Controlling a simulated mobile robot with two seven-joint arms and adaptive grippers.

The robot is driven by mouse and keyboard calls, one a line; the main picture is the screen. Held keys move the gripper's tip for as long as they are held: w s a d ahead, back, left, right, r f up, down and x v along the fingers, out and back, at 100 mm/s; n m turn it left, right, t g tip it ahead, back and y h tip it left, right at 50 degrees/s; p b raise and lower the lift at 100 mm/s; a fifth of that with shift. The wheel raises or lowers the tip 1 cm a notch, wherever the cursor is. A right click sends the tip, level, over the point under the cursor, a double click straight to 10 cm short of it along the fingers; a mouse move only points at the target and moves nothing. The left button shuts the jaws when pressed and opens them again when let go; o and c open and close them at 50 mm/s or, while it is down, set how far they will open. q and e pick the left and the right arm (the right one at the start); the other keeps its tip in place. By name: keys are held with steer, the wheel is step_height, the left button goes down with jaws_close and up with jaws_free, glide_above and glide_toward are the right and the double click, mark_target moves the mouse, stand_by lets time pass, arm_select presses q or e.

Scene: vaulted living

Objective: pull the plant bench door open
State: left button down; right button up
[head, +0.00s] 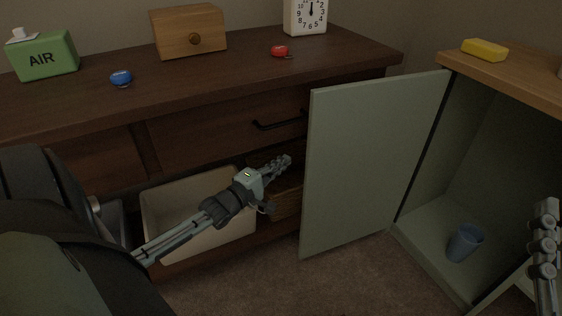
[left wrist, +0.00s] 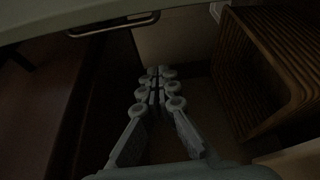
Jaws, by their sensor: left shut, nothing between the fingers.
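The pale green door (head: 370,160) of the cabinet on the right stands swung wide open, its free edge towards the dresser. Inside the cabinet (head: 480,150), a blue cup (head: 465,243) stands on the floor panel. My left gripper (head: 286,160) is shut and empty, left of the door's free edge and apart from it, before the dresser's lower opening. Its closed fingers also show in the left wrist view (left wrist: 158,80). My right gripper (head: 545,235) is at the right edge of the head view, in front of the cabinet; whether its fingers are open is unclear.
The dark dresser (head: 200,105) has a drawer handle (head: 278,124) near the door. A pale bin (head: 165,225) and a slatted wooden basket (head: 287,203) sit low in it. A yellow sponge-like block (head: 485,49) lies on the cabinet's wooden top. Carpet (head: 300,285) is clear below.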

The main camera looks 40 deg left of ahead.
mark_target(306, 172)
arm_select(q)
steer(key=shift+w+d+b, duration=0.25)
steer(key=shift+w+d, duration=0.7)
steer(key=shift+w, duration=0.2)
steer(key=shift+w+d+b, duration=0.25)
steer(key=shift+w+d, duration=0.7)
steer(key=shift+w, duration=0.2)
arm_select(e)
steer(key=shift+s+d+r+t, duration=0.25)
steer(key=shift+r+t, duration=0.3)
steer(key=shift+r, duration=0.1)
steer(key=shift+s+d+r+t, duration=0.25)
steer(key=shift+r+t, duration=0.3)
steer(key=shift+r, duration=0.05)
arm_select(q)
steer(key=shift+r, duration=0.1)
